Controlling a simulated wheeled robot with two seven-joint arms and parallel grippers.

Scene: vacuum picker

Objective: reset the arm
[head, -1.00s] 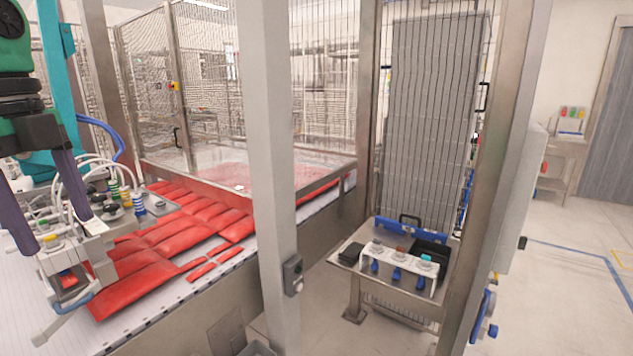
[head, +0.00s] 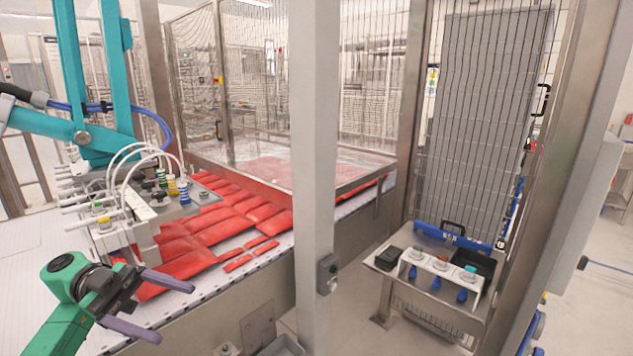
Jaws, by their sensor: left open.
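My left gripper (head: 174,314) is at the lower left of the head view, on a green arm link. Its two purple fingers point right and stand apart, with nothing between them. In the picture it lies in front of and below the vacuum picker head (head: 140,205), which has white hoses and colored fittings and hangs from a teal picker arm (head: 90,70). Whether the gripper touches anything cannot be told for sure, but it appears clear. My right gripper is out of view.
Red packs (head: 205,262) lie in rows on the white conveyor (head: 235,287) beside the picker head. A grey post (head: 312,120) stands in the middle. To its right, a steel stand (head: 425,283) carries a white button panel and black trays. Mesh fencing encloses the cell.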

